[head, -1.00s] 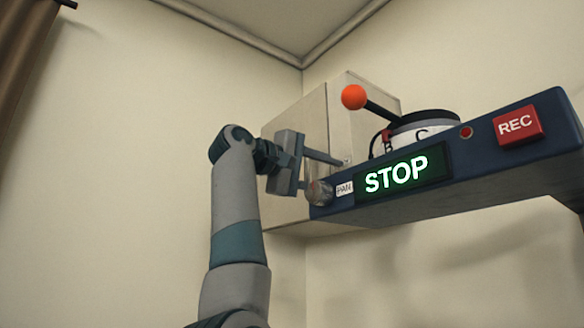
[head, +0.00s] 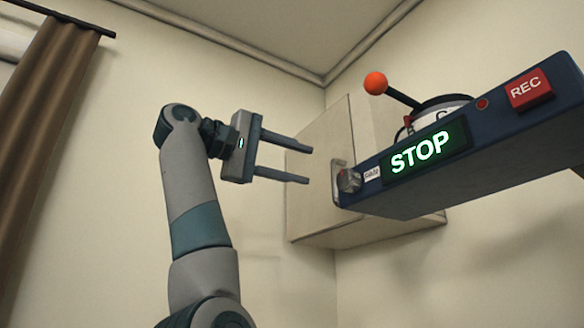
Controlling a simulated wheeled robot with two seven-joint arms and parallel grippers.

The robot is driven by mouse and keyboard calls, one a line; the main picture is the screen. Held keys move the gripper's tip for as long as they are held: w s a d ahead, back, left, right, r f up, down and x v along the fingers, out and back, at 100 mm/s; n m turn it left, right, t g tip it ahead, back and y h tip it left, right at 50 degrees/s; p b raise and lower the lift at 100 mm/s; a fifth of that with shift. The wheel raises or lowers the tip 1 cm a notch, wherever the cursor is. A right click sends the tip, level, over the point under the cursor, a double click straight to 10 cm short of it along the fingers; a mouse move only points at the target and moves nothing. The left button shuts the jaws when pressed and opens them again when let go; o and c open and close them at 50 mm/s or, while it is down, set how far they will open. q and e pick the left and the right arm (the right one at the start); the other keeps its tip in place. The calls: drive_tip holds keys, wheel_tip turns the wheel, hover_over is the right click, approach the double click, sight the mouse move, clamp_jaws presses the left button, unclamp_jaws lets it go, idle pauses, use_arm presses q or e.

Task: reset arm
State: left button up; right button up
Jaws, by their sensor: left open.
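My left gripper (head: 309,165) is open and empty in the head view. Its two long fingers point right, toward the near end of a blue control panel (head: 420,203), with a gap between the fingertips and the panel. The panel carries a silver knob (head: 349,181), a small white label (head: 372,174), a lit green STOP display (head: 425,150) and a red REC button (head: 528,90). A lever with an orange ball (head: 376,83) rises behind the panel. My right gripper is not in view.
A beige wall cabinet (head: 320,205) hangs in the corner behind the gripper and panel. A brown curtain (head: 48,110) hangs from a rod at the far left. Free air lies between my arm and the curtain.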

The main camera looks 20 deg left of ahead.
use_arm(q)
drive_tip(key=shift+s+a, duration=0.25)
drive_tip(key=shift+s, duration=0.15)
idle(0.5)
